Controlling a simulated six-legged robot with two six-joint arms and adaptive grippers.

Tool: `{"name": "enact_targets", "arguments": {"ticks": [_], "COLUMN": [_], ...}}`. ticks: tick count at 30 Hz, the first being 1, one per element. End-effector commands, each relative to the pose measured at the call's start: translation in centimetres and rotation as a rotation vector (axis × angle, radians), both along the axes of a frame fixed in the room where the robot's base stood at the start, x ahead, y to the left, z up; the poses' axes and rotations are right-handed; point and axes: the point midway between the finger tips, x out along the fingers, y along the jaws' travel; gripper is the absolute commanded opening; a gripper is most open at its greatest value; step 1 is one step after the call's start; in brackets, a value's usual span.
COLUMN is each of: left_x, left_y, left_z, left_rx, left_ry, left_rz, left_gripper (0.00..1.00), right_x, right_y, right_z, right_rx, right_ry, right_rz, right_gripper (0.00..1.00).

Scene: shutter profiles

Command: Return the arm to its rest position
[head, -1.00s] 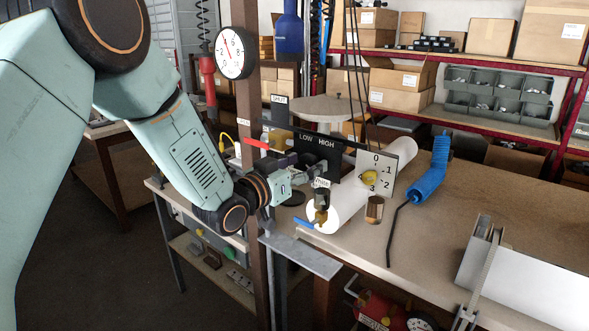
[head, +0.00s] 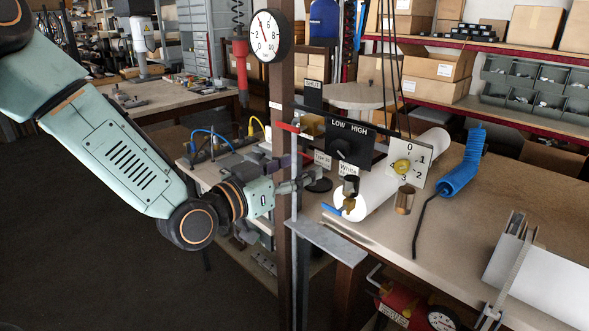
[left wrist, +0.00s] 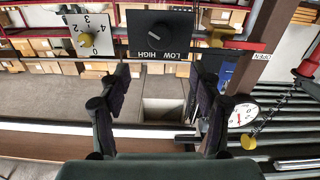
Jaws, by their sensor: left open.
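My left arm comes in from the left in the head view. Its left gripper (head: 306,176) is beside the brown upright post, left of the LOW HIGH panel. In the left wrist view the gripper (left wrist: 163,82) has its two dark fingers spread apart, with nothing between them. The black LOW HIGH panel (head: 352,141) with its knob stands beyond the fingers and also shows upside down in the wrist view (left wrist: 160,36). The right gripper is not in view.
The brown post (head: 284,110) carries a round gauge (head: 271,36). A white numbered dial plate (head: 409,167) with a yellow knob, a white cylinder (head: 378,193) and a blue coiled hose (head: 463,170) are on the bench (head: 455,243). Open floor lies at lower left.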

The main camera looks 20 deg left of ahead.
Motion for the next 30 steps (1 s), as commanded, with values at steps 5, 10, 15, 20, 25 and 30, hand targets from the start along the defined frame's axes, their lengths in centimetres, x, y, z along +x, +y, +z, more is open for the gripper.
{"name": "enact_targets", "arguments": {"ticks": [5,10,15,20,25,30], "left_x": [-0.2,-0.2,-0.2,-0.2,-1.8,-6.0], "left_y": [0.1,0.1,0.0,0.3,0.5,0.1], "left_z": [0.0,0.0,0.0,-1.0,-9.2,-20.1], "left_rx": [0.001,0.001,0.000,-0.034,-0.096,-0.083], "left_ry": [-0.001,-0.001,-0.001,0.060,0.367,0.657], "left_rz": [0.000,0.000,0.000,0.013,0.104,0.174], "left_gripper": [0.64,0.64,0.64,0.64,0.64,0.64], "right_x": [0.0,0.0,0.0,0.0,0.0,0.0], "right_y": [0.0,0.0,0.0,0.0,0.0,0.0], "right_z": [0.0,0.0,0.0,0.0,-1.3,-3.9], "right_rx": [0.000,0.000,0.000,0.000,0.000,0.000], "right_ry": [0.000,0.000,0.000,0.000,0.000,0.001], "right_rz": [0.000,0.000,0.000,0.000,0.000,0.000], "right_gripper": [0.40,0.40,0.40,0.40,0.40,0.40]}}
